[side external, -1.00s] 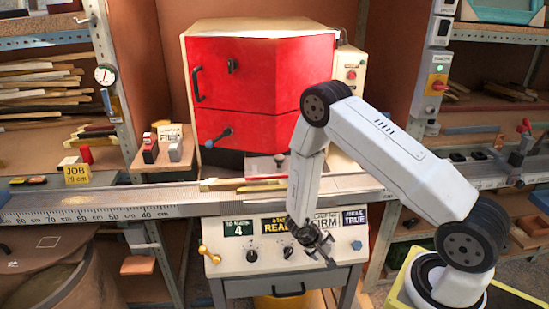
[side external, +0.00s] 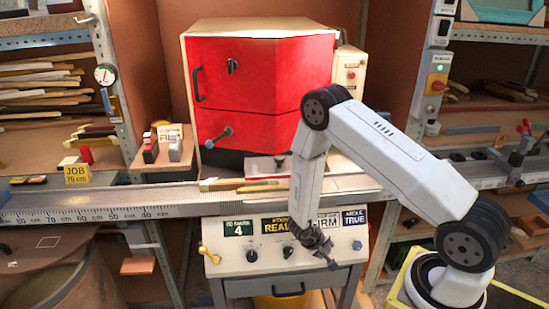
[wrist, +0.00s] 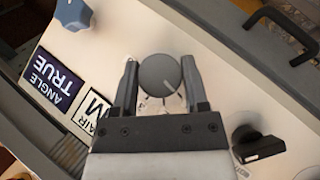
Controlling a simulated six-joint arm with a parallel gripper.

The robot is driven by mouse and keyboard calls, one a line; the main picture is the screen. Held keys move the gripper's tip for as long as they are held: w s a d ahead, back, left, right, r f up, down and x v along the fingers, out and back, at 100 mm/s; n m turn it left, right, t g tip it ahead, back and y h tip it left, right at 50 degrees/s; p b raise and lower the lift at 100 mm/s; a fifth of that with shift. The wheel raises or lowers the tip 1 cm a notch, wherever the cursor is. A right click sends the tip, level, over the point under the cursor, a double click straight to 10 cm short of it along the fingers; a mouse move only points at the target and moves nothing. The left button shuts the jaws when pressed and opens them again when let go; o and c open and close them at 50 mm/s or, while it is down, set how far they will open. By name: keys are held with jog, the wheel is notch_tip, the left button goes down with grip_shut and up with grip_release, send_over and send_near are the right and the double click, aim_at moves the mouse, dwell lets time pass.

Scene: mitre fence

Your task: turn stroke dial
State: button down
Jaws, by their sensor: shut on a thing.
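A round grey dial (wrist: 160,75) with a light pointer mark sits on the cream panel, between the fingers of my gripper in the wrist view. My gripper (wrist: 158,84) is shut on this dial, one finger on each side of it. In the side external view my gripper (side external: 318,246) is at the right part of the front panel (side external: 228,270), below the row of labels, and hides the dial there. Which label belongs to the held dial is hard to read.
Two more dark dials, a left one (side external: 252,256) and a middle one (side external: 288,252), are on the panel. A blue knob (side external: 357,245) is at its right and a yellow lever (side external: 208,254) at its left. A drawer handle (side external: 288,290) is below. The ruled fence (side external: 100,213) runs above.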

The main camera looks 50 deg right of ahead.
jog(key=shift+y, duration=0.3)
jog(key=shift+m+t+y, duration=0.7)
jog(key=shift+m+y, duration=0.5)
jog(key=shift+m, duration=0.1)
jog(key=shift+m+t+y, duration=0.5)
jog(key=shift+m+y, duration=0.1)
jog(key=shift+c, duration=0.5)
grip_release()
jog(key=shift+r, duration=0.15)
jog(key=shift+s+a+r, duration=0.1)
jog(key=shift+a+r, duration=0.15)
jog(key=shift+r, duration=1)
jog(key=shift+w+a+r, duration=0.1)
jog(key=shift+a+r, duration=0.1)
jog(key=shift+r, duration=1)
jog(key=shift+s+a+r, duration=0.1)
jog(key=shift+a+r, duration=0.15)
jog(key=shift+r, duration=1)
